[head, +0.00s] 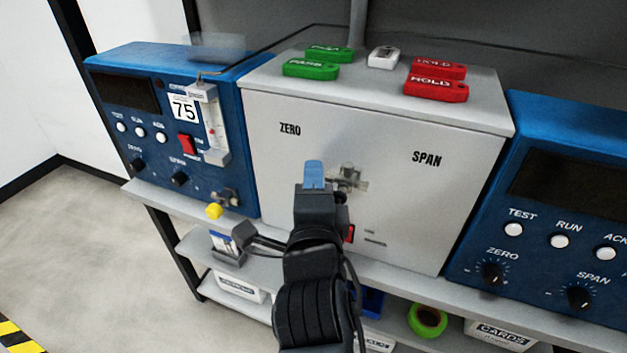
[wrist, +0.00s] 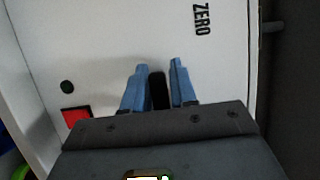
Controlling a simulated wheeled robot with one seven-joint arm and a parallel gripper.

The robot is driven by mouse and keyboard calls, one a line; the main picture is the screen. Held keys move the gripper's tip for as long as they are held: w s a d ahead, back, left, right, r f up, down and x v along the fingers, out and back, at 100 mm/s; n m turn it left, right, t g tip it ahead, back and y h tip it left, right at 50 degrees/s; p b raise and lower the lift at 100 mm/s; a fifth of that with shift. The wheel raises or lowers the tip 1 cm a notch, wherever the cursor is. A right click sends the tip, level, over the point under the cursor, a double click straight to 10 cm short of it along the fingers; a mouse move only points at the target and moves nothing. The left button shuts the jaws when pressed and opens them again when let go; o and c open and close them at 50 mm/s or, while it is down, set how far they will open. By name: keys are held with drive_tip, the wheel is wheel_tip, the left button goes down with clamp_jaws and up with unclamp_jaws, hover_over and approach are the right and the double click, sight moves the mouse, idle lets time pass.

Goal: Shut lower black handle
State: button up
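A black handle (wrist: 158,90) stands out from the white cabinet front in the wrist view. My gripper (wrist: 157,72) has its two blue fingers on either side of it, with narrow gaps showing, so it looks open around the handle. Whether either finger touches it is unclear. In the head view my gripper (head: 314,174) is in front of the white cabinet (head: 400,210), below and between the ZERO and SPAN labels. A metal valve fitting (head: 348,179) shows just right of the fingers. The handle is mostly hidden there by my gripper and wrist.
Blue analysers stand left (head: 150,90) and right (head: 560,190) of the cabinet. Green tags (head: 311,69) and red HOLD tags (head: 437,89) lie on top. A red switch (wrist: 76,118) is near my gripper.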

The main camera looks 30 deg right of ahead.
clamp_jaws()
drive_tip(key=s+d+f+n+g+h+p, duration=0.1)
drive_tip(key=s+d+f+n+g+p, duration=0.1)
drive_tip(key=n+g, duration=0.5)
drive_tip(key=shift+s+d+f+n+g+h+p, duration=0.35)
drive_tip(key=shift+s+f+n+p, duration=0.8)
drive_tip(key=shift+n, duration=1.95)
drive_tip(key=shift+w+f, duration=0.25)
drive_tip(key=shift+o, duration=1.7)
unclamp_jaws()
